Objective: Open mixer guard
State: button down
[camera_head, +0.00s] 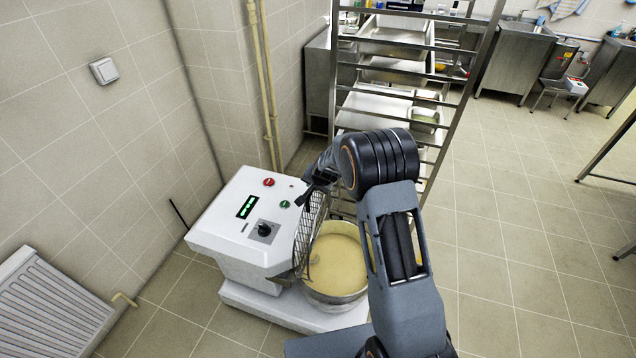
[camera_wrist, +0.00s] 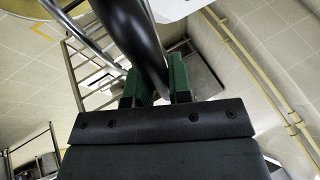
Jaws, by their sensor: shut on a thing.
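The mixer (camera_head: 222,232) is a white floor machine with a control panel on its sloping top. Its wire guard (camera_head: 308,235) stands nearly upright at the panel side of the bowl, swung up off it. The steel bowl (camera_head: 337,296) is uncovered and holds pale yellow dough (camera_head: 340,262). My gripper (camera_head: 318,183) is at the guard's upper edge, which it partly hides in the head view. In the wrist view its green-padded fingers (camera_wrist: 157,88) are shut on a thick black bar (camera_wrist: 140,35), which looks like the guard's handle.
A tall metal tray rack (camera_head: 400,95) stands close behind the bowl and my arm. A tiled wall with yellow pipes (camera_head: 263,80) is behind the mixer, and a radiator (camera_head: 48,308) is at lower left. The floor (camera_head: 530,260) at right is clear.

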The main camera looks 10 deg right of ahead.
jog(key=shift+f, duration=0.1)
jog(key=c, duration=1.1)
grip_release()
jog(key=shift+o, duration=0.2)
jog(key=v, duration=1.4)
jog(key=shift+b, duration=0.35)
